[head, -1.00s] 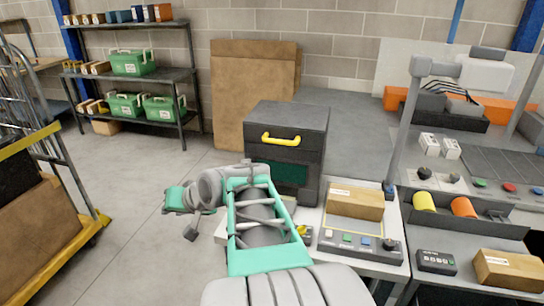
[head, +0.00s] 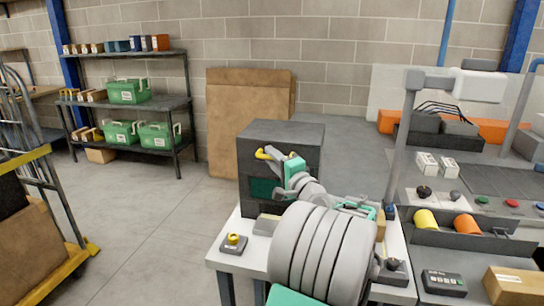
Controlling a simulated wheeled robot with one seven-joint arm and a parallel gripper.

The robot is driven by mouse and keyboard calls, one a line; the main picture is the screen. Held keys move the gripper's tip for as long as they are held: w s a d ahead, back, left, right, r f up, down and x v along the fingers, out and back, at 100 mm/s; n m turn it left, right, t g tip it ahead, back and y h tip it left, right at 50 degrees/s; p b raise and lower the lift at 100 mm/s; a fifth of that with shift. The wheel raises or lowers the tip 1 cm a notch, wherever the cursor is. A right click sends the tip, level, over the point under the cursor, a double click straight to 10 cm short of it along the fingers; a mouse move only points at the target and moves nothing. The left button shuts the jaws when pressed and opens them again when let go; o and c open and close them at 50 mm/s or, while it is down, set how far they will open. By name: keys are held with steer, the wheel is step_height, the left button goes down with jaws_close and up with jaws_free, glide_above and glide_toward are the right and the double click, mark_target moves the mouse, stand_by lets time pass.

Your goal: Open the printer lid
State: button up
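The printer (head: 252,170) is a dark grey box with a green front panel, standing on a white table. Its lid (head: 285,131) looks closed. A yellow handle (head: 262,154) runs across the upper front, and its left end shows. My gripper (head: 280,158) is at the front of the printer, right at the handle, and covers the handle's middle. Its fingers are small and partly hidden here. I cannot tell whether they are shut on the handle. My grey and green arm hides the printer's lower right front.
A small box with a yellow button (head: 233,240) sits at the table's left front. My arm mostly hides a cardboard box (head: 380,226) and a control panel (head: 393,272). Cardboard sheets (head: 240,120) lean on the wall behind.

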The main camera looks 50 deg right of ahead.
steer(key=shift+w, duration=0.15)
jaws_close()
stand_by(1.4)
